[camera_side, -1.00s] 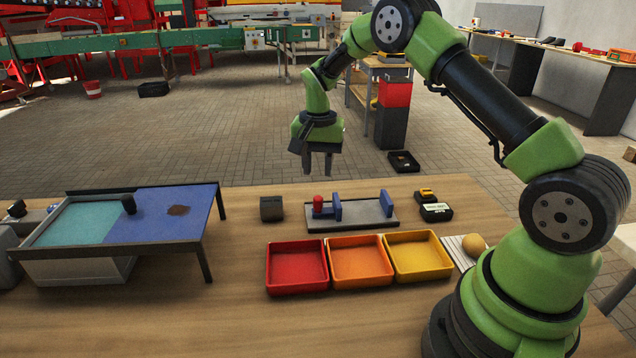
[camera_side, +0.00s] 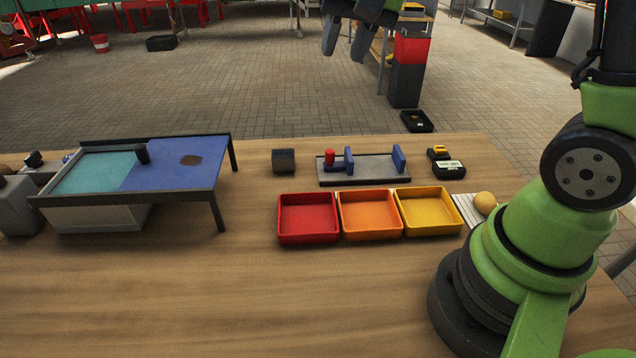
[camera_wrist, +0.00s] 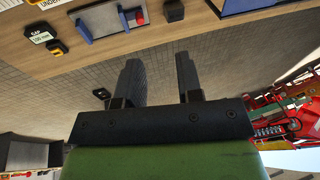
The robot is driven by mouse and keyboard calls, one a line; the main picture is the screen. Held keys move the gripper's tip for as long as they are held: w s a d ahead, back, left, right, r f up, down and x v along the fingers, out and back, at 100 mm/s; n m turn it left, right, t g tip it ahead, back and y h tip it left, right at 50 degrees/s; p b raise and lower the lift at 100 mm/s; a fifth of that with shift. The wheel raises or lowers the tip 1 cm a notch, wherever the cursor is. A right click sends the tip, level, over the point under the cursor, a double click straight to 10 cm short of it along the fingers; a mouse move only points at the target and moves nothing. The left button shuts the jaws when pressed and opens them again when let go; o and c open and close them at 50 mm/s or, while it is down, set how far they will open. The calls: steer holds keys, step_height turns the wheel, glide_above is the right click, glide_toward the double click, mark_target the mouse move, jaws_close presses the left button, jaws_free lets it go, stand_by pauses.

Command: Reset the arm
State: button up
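My gripper (camera_side: 346,42) is at the top edge of the side view, raised high above and beyond the far edge of the table. In the wrist view my gripper (camera_wrist: 160,80) shows two dark fingers spread apart with nothing between them. It is open and empty. Most of my upper arm is outside the side view.
Red (camera_side: 307,218), orange (camera_side: 369,214) and yellow (camera_side: 428,211) trays stand empty on the table (camera_side: 150,290). Behind them is a grey fixture (camera_side: 372,168) with blue plates. A potato (camera_side: 485,203) lies near my base. A blue-topped stand (camera_side: 170,175) is at left.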

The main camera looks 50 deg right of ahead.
steer(key=s+a+r+n+t, duration=0.1)
steer(key=s+a+n+t, duration=0.1)
steer(key=s, duration=0.6)
steer(key=s+a+r+n+t+y, duration=0.1)
steer(key=s+a, duration=0.3)
steer(key=s, duration=0.4)
steer(key=shift+s+r+n+t+y, duration=0.25)
steer(key=shift+r+n+t, duration=0.2)
steer(key=shift+n, duration=0.25)
